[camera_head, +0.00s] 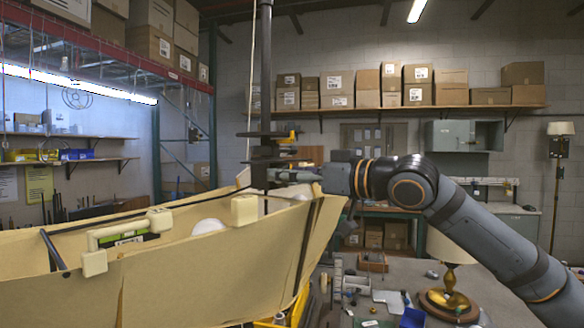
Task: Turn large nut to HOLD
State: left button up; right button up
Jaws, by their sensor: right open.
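A tall dark vertical pole (265,75) stands at the far right corner of a large beige open container. Dark block-like parts (262,153) sit around the pole. I cannot tell whether one of them is the large nut, and no HOLD mark is readable. My right gripper (272,176) reaches in from the right and is at the pole, just below these dark parts. It is open; its fingertips are small and partly merge with the pole, so contact is unclear. My left gripper is not in view.
The beige container (150,285) fills the lower left, with cream blocks (244,209) on its rim and a green item (130,236) inside. A bench (400,275) at lower right holds tools and a brass lamp (449,290) below my right arm. Boxes line the back shelf (400,109).

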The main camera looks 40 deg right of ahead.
jog(key=c, duration=1.2)
jog(key=shift+o, duration=0.2)
jog(key=shift+n, duration=0.3)
jog(key=shift+a+f+n, duration=0.1)
jog(key=shift+n, duration=3.1)
jog(key=shift+a+f+n, duration=0.1)
jog(key=shift+n, duration=3.1)
